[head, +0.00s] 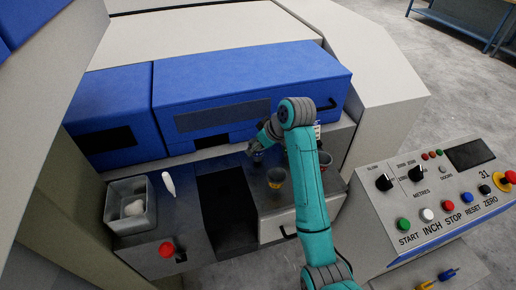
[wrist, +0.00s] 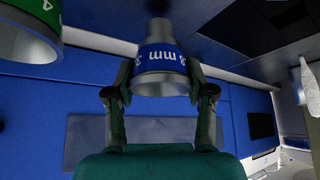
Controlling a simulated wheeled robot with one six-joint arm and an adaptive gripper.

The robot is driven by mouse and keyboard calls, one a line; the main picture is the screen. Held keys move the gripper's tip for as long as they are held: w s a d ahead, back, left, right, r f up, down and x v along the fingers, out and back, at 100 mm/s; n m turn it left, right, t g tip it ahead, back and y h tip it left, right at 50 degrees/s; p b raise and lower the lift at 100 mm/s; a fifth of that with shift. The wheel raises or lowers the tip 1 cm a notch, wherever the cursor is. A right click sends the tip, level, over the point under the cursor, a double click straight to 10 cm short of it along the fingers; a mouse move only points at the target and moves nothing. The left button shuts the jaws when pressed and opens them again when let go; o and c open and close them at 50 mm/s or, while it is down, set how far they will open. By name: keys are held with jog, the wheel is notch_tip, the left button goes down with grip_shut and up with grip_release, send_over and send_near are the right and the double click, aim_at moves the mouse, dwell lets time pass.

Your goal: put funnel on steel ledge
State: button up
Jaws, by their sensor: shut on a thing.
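My gripper (head: 258,154) is over the grey steel ledge, in front of the blue cover. In the wrist view my gripper (wrist: 163,88) is shut on a grey metal funnel (wrist: 162,74) with a blue band and "mm" lettering. In the head view the held funnel is small and mostly hidden by my gripper. Whether it touches the surface below is unclear. The steel ledge (head: 257,203) shows as a grey top right of a dark opening. A green-banded funnel (wrist: 28,35) shows in the wrist view.
A grey bin (head: 112,217) with white contents stands at the left, beside a white slender object (head: 168,183) and a red button (head: 166,249). A dark opening (head: 226,210) splits the surface. A control panel (head: 440,195) stands at the right. The blue cover (head: 245,80) rises behind.

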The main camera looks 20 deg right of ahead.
jog(key=shift+f, duration=0.6)
jog(key=shift+f, duration=0.1)
jog(key=o, duration=1.3)
jog(key=shift+c, duration=0.2)
